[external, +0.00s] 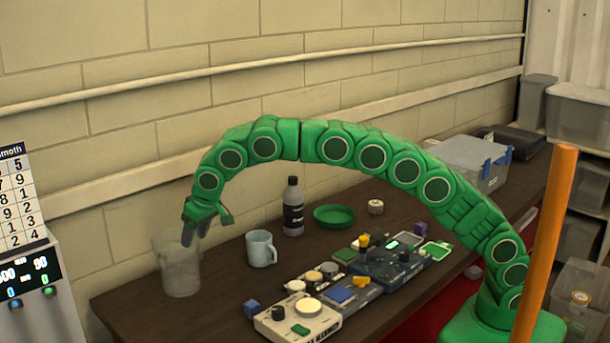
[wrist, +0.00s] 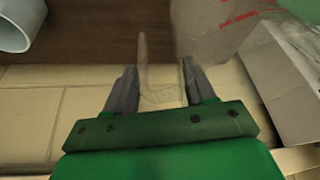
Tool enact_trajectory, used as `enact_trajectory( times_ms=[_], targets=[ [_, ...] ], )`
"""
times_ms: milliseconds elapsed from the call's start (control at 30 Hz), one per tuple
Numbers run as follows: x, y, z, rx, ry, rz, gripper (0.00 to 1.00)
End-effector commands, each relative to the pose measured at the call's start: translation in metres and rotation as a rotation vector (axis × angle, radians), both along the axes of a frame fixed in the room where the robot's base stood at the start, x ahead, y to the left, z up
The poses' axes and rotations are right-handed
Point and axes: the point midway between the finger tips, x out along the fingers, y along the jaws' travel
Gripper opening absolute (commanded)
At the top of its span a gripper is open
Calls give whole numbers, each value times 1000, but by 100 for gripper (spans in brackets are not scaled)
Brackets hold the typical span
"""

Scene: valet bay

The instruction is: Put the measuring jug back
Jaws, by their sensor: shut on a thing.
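The measuring jug (external: 180,275) is a clear, see-through vessel at the left end of the dark table in the external view. It looks upright, and I cannot tell whether its base touches the tabletop. My gripper (external: 194,236) points down at the jug's upper rim and is shut on it. In the wrist view, my gripper (wrist: 160,80) has its grey fingers on either side of a faint clear edge of the jug (wrist: 148,60). Most of the jug is hard to make out there.
A light-blue mug (external: 261,249) stands right of the jug, with a dark bottle (external: 293,212) and a green dish (external: 334,216) behind. Several devices (external: 300,318) crowd the table's front and middle. A pale bag with red print (wrist: 225,25) shows in the wrist view.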

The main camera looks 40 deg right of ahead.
Motion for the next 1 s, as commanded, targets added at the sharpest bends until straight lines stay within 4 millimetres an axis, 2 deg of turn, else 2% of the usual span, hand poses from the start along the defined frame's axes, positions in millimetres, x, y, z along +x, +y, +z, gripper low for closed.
enact_trajectory(
  times_ms=[233,767,1000],
  targets=[
    [14,11,-23,-1,3,-1,2],
    [23,18,-34,3,-1,0,2],
    [23,18,-56,-1,2,0,2]
  ],
)
